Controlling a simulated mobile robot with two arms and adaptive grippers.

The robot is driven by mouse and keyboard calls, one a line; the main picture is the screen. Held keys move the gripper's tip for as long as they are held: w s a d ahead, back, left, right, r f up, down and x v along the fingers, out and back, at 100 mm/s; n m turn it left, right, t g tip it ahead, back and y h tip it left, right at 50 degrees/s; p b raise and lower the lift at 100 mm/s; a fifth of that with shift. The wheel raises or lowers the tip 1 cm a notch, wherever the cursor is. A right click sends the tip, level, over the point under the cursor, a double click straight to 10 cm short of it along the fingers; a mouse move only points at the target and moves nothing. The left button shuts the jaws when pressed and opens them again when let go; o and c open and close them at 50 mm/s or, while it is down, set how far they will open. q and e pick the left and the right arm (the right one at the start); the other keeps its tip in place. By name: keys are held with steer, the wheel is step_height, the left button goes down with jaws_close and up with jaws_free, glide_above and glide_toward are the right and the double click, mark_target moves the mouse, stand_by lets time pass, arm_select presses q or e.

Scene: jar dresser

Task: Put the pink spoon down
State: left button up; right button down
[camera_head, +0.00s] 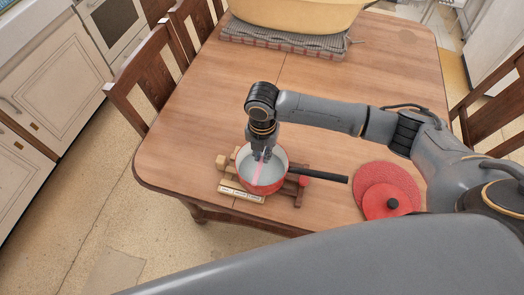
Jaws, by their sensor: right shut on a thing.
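The pink spoon (258,172) shows as a thin pink strip inside a red saucepan (264,188) with a pale inside and a black handle. My right gripper (262,157) points down into the saucepan and is shut on the spoon's upper part. The spoon stands tilted in the pan; whether its lower end touches the pan is too small to tell. The saucepan sits on a wooden trivet (228,188) near the table's front edge. My left gripper is not in view.
The wooden table (200,120) is clear on its left. A red lid (388,201) lies on a round red mat (396,174) at the right. A large yellow basin (300,14) stands on a folded cloth (280,42) at the back. Chairs (150,80) flank the table.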

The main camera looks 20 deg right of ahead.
mark_target(262, 157)
steer(key=shift+f, duration=0.15)
steer(key=shift+f, duration=0.2)
steer(key=c, duration=1.4)
jaws_free()
steer(key=shift+o, duration=0.2)
step_height(262, 157, up, 12)
steer(key=b, duration=0.2)
steer(key=shift+r, duration=0.25)
